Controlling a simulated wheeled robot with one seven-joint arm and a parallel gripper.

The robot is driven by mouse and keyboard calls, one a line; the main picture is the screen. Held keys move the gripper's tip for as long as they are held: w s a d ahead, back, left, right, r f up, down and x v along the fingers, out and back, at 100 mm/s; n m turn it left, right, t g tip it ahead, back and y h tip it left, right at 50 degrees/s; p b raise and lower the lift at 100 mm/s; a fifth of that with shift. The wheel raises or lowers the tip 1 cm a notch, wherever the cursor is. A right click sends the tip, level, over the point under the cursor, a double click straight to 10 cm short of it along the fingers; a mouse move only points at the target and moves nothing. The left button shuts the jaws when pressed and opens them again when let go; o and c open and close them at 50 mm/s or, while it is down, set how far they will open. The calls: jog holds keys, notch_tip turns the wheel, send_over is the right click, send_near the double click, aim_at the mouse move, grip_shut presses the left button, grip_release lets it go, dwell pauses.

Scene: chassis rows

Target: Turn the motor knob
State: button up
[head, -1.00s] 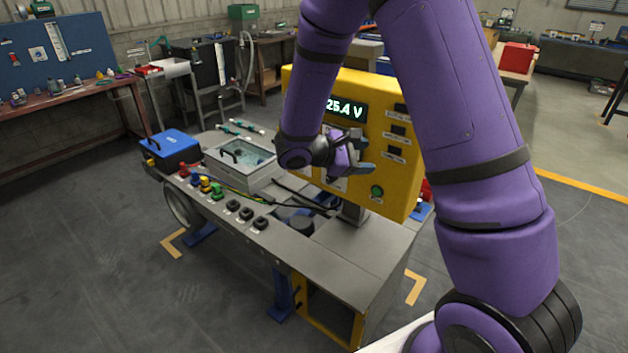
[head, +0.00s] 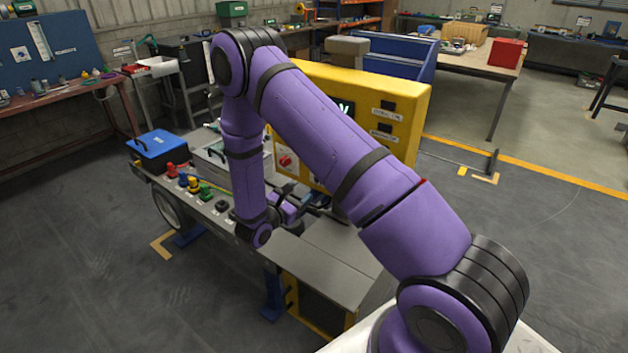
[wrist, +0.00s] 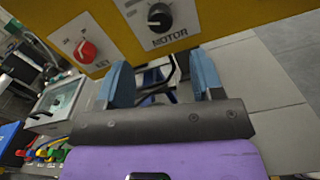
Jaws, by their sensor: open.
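The motor knob (wrist: 159,17) is a black dial with a pale pointer on the yellow panel (wrist: 125,22), above the MOTOR label in the wrist view. In the head view my arm hides it. My gripper (wrist: 162,72) is open, its two blue fingers apart with nothing between them. In the wrist view the knob lies beyond the fingertips, centred roughly between them and apart from them. In the head view my gripper (head: 290,205) is low by the panel's lower edge, partly hidden by my wrist.
A red KEY knob (wrist: 86,50) is left of the motor knob. The grey bench (head: 325,262) carries a lidded clear box (wrist: 55,104), a blue box (head: 158,148) and coloured connectors (head: 192,186). Black cables run below the panel. The floor at right is open.

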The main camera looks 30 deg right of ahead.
jog(key=x, duration=0.9)
jog(key=shift+d, duration=0.15)
jog(key=c, duration=0.9)
jog(key=shift+m, duration=0.4)
jog(key=shift+w+m, duration=0.1)
jog(key=shift+m, duration=3.9)
